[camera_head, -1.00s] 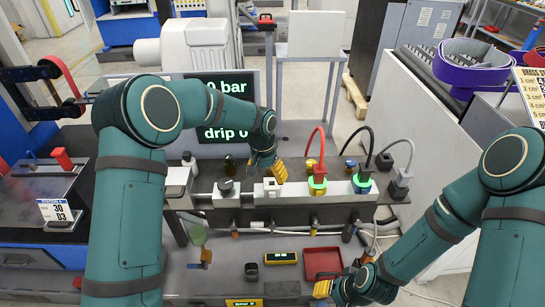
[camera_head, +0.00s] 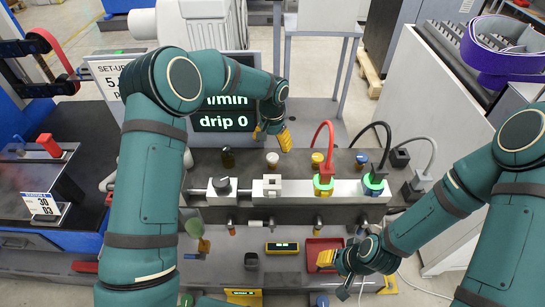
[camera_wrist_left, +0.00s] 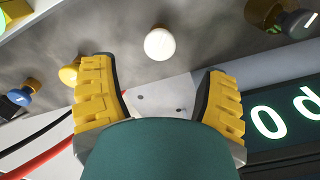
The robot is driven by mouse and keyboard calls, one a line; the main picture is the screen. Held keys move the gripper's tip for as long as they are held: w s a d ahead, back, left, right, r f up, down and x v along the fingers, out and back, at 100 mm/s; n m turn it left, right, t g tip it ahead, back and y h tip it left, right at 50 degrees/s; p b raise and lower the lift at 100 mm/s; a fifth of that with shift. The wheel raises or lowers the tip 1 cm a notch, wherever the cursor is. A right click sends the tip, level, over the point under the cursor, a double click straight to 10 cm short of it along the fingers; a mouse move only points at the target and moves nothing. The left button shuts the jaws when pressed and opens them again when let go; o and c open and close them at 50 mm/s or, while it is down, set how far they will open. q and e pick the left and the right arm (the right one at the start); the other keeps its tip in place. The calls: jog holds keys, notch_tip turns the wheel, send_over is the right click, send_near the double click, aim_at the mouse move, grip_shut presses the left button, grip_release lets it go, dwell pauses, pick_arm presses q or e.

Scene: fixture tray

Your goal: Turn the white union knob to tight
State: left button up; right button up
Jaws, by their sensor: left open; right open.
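A round white knob (camera_head: 272,159) stands behind the white manifold rail, between a dark knob and a yellow knob. It also shows as a pale ball in the left wrist view (camera_wrist_left: 160,44). My left gripper (camera_head: 271,135) is open and empty, just behind the knob in the head view. In the left wrist view the knob lies between and beyond the spread yellow fingers (camera_wrist_left: 160,80), touching neither. A white square fitting (camera_head: 272,186) sits on the rail in front of the knob. My right gripper (camera_head: 335,272) is open, low over the red tray's front edge.
The rail (camera_head: 345,191) carries a dark-knobbed valve (camera_head: 221,186) and two green-lit connectors (camera_head: 323,187) (camera_head: 373,187) with red and black hoses. A display (camera_head: 222,122) reading "drip 0" stands behind my left gripper. The red tray (camera_head: 322,245) lies at the front.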

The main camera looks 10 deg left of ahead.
aim_at(272, 156)
pick_arm(q)
notch_tip(272, 156, down, 7)
jog(key=shift+r+b, duration=0.1)
jog(key=shift+b, duration=0.25)
jog(key=c, duration=1.2)
